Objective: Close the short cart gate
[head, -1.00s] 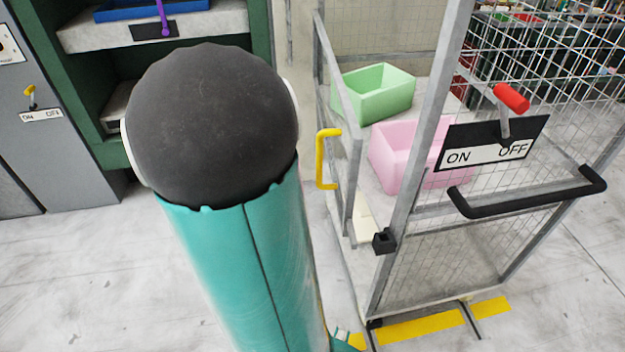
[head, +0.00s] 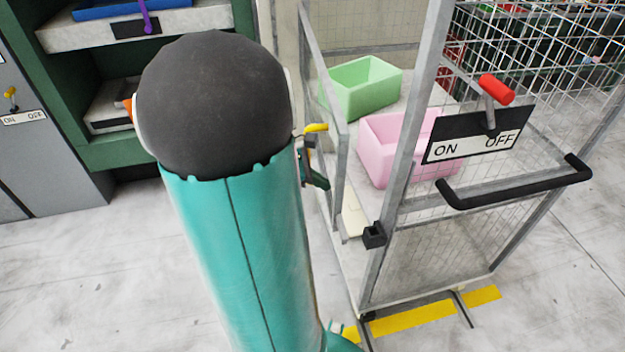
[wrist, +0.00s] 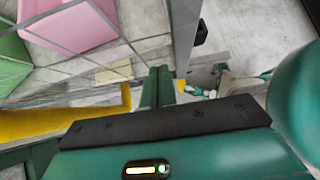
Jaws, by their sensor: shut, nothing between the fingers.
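The short cart gate (head: 339,130) is a grey metal frame on the left side of the mesh cart (head: 425,60). Its near edge appears apart from the front post with the black block (head: 375,235). The gate's yellow handle (head: 317,128) is partly hidden behind my arm in the head view. My gripper (head: 320,182) is shut and empty beside the gate, just below the visible handle top. In the wrist view my closed fingers (wrist: 160,80) are right of the yellow handle (wrist: 60,121); I cannot tell whether they touch.
A green bin (head: 362,88) and a pink bin (head: 395,145) sit inside the cart. A black push handle (head: 515,190) and an ON/OFF plate with a red-tipped lever (head: 497,89) are on its front. A green shelf unit (head: 125,150) stands at left. Floor at lower left is clear.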

